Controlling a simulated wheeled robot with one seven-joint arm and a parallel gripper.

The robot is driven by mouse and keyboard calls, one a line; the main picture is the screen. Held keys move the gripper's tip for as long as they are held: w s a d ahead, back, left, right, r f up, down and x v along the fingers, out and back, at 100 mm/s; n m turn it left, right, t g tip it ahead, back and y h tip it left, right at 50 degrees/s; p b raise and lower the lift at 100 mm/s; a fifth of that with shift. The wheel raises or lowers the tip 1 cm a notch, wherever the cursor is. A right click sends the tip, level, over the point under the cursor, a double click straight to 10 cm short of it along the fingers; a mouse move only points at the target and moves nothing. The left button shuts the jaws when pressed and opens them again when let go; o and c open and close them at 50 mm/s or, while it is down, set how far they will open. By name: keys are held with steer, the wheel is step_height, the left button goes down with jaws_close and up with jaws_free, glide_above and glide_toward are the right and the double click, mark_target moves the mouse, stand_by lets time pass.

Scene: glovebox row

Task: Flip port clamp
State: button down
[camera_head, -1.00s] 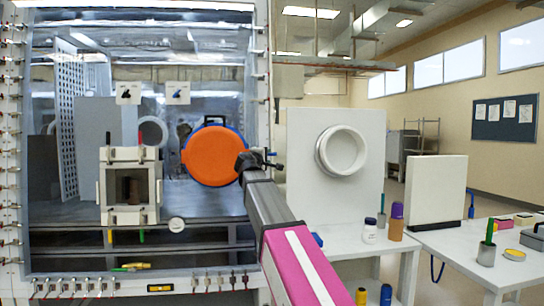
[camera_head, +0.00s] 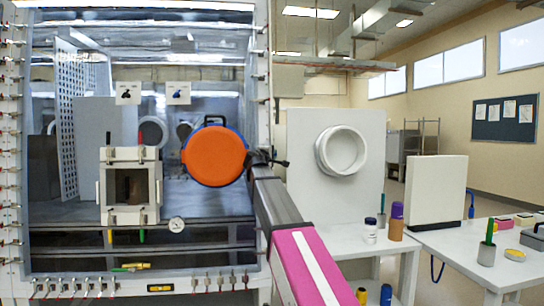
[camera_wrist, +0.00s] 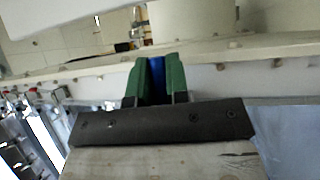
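An orange round port cover with a blue rim and black handle (camera_head: 215,156) sits on the clear glovebox front. My gripper (camera_head: 276,161) is just right of it, at the white right edge of the frame, seen small and dark. In the wrist view the two green fingers of my gripper (camera_wrist: 157,78) stand close together, with a narrow blue strip filling the gap. I cannot tell whether they press on it or what it belongs to. No port clamp can be picked out clearly around the cover; my arm and gripper hide part of the area to its right.
A white panel with a round port ring (camera_head: 341,151) stands right of the gripper. White benches (camera_head: 440,237) with bottles (camera_head: 396,222) and a pen cup (camera_head: 487,253) lie to the right. A small box-shaped hatch (camera_head: 130,186) is left of the cover.

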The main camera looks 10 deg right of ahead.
steer(key=shift+h, duration=0.3)
steer(key=shift+s+m+g+h, duration=0.35)
steer(key=shift+m+g+h, duration=0.25)
steer(key=shift+g+h, duration=0.2)
steer(key=c, duration=1.1)
jaws_free()
steer(key=shift+a, duration=0.1)
steer(key=v, duration=1)
steer(key=shift+s+a, duration=0.15)
steer(key=shift+s, duration=0.2)
steer(key=shift+f, duration=0.1)
